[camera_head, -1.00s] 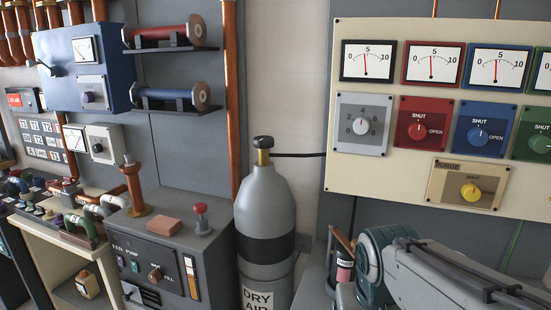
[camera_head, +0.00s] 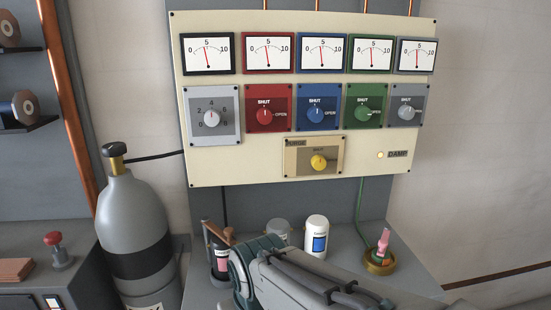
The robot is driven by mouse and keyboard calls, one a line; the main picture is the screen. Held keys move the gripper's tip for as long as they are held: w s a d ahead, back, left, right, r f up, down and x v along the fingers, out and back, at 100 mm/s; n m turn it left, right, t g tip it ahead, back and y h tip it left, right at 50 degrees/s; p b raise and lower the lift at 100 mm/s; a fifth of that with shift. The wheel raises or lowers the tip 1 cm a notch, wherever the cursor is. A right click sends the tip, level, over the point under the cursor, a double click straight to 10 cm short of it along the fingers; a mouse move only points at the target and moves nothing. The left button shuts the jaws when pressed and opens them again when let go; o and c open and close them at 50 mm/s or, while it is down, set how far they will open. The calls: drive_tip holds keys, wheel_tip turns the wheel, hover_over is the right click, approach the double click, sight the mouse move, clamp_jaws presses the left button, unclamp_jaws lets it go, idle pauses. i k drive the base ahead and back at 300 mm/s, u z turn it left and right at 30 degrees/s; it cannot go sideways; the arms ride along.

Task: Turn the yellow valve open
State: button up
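The yellow valve (camera_head: 319,162) is a round knob on a tan plate labelled PURGE, low in the middle of the cream panel (camera_head: 230,165). The word SHUT stands just above the knob. Its exact pointer angle is too small to tell. My arm shows at the bottom of the view, below the panel and apart from it. My gripper is out of the frame.
Above the yellow valve are red (camera_head: 265,115), blue (camera_head: 317,115), green (camera_head: 370,113) and grey knobs, with gauges over them. A DAMP lamp (camera_head: 380,155) glows at right. A gas cylinder (camera_head: 135,225) stands left. A white bottle (camera_head: 316,237) and brass-based item (camera_head: 380,255) stand below.

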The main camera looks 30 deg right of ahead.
sight(318, 161)
drive_tip(key=u, duration=0.1)
drive_tip(key=k, duration=0.65)
drive_tip(key=z, duration=1.25)
drive_tip(key=i, duration=0.5)
drive_tip(key=z, duration=0.05)
